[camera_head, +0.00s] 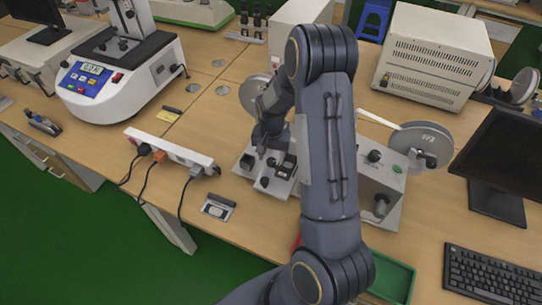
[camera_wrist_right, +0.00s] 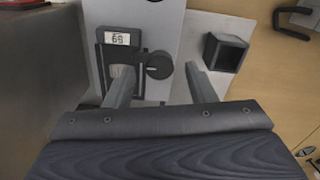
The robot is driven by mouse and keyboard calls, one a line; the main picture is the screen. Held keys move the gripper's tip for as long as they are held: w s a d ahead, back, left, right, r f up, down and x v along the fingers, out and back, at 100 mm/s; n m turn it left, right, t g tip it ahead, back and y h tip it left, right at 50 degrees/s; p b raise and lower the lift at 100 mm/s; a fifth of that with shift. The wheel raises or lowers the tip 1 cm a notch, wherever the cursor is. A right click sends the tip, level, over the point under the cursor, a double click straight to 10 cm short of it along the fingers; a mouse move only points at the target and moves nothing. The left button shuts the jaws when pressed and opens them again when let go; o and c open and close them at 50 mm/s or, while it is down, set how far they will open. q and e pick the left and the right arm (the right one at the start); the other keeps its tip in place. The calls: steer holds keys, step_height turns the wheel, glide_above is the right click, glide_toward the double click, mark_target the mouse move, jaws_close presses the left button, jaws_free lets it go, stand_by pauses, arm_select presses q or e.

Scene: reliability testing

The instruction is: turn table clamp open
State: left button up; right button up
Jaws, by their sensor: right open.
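The table clamp (camera_head: 266,182) is a pale metal plate with black fittings on the bench, partly hidden behind my right arm in the head view. In the right wrist view, the clamp's black frame (camera_wrist_right: 101,62) carries a small digital display (camera_wrist_right: 121,39) and a round black knob (camera_wrist_right: 159,65). My right gripper (camera_head: 263,152) is above the clamp, pointing down. In the wrist view its two fingers (camera_wrist_right: 161,84) are apart, one on each side of the knob, with visible gaps; I cannot tell their exact height over it. My left gripper is not in view.
A white power strip (camera_head: 172,150) with plugs lies left of the clamp, and a small device (camera_head: 218,207) lies in front. A grey box with a disc (camera_head: 378,182) stands to the right. A black square block (camera_wrist_right: 226,52) is beside the right finger.

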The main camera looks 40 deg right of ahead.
steer(key=shift+f, duration=0.7)
steer(key=c, duration=1)
steer(key=shift+o, duration=0.2)
